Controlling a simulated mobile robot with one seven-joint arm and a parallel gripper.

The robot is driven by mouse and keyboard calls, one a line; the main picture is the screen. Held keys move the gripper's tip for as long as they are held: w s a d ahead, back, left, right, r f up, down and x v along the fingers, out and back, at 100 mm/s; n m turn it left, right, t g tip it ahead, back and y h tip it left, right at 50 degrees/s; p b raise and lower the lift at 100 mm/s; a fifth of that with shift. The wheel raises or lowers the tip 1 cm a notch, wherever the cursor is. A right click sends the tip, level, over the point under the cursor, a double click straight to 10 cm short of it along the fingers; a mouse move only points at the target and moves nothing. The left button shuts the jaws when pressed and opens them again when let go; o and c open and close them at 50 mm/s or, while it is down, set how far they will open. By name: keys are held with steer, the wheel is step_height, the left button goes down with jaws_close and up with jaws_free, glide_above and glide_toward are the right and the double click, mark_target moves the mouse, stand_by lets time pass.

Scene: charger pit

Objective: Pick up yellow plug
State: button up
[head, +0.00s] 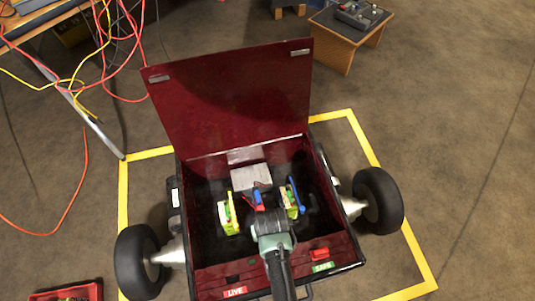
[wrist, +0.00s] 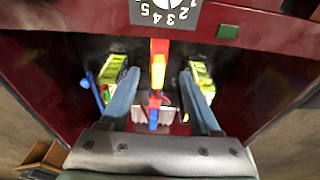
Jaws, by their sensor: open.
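In the wrist view, a yellow piece (wrist: 158,72), which looks like the yellow plug, sits between red and blue parts in the middle of the dark box floor. My gripper (wrist: 158,76) is open and empty, with one finger on each side of this coloured row. I cannot tell the height of the fingertips above it. In the head view my gripper reaches down into the red box and hides the yellow piece. A red part (head: 259,201) and a blue tip show just beyond the gripper.
Yellow-green pieces stand at the left (head: 228,212) and right (head: 291,203) inside the box, close outside my fingers. A grey block (head: 251,177) lies at the back. The red lid (head: 232,100) stands open.

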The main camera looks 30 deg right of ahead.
steer(key=f, duration=0.1)
steer(key=f+b, duration=0.2)
steer(key=f, duration=0.1)
steer(key=shift+w+d+f, duration=0.1)
steer(key=shift+w+d, duration=0.15)
steer(key=shift+w, duration=0.1)
jaws_close()
